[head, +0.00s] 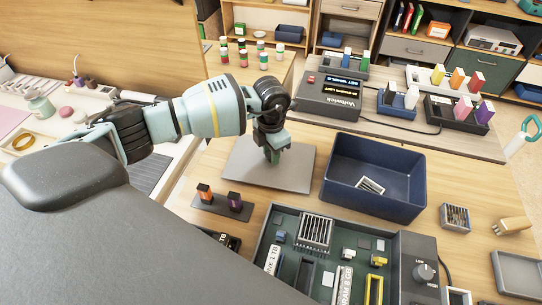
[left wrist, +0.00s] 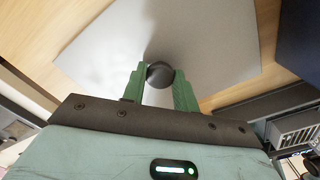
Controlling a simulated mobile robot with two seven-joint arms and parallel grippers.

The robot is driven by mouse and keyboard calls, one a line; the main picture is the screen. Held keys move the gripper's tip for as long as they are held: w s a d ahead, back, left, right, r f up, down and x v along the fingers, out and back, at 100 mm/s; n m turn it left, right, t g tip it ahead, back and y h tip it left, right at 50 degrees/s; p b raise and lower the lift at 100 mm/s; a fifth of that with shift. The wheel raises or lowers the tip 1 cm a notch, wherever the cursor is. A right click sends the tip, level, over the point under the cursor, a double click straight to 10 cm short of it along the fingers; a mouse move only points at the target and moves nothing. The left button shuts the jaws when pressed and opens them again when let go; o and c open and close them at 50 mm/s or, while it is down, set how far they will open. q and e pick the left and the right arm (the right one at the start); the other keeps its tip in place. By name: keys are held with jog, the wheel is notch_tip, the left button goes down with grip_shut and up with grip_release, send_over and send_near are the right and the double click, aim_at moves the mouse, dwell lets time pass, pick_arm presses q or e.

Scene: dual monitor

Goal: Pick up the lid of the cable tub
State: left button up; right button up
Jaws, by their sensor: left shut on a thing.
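The lid is a flat grey square plate (head: 302,162) in the middle of the head view, also filling much of the left wrist view (left wrist: 215,40). A dark round knob (left wrist: 160,75) stands on it. My left gripper (head: 272,154) points down over the lid. Its green fingers (left wrist: 159,88) are shut on the knob, one on each side. I cannot tell whether the lid rests on something or is slightly raised. No tub shows clearly beneath it. My right gripper is not in view.
A blue open bin (head: 375,205) stands close to the lid's right. A small rack with two cartridges (head: 221,202) is at its front left. An open circuit-board case (head: 335,255) lies in front. A label device (head: 330,95) sits behind.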

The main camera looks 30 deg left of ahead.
pick_arm(q)
notch_tip(320, 180, up, 10)
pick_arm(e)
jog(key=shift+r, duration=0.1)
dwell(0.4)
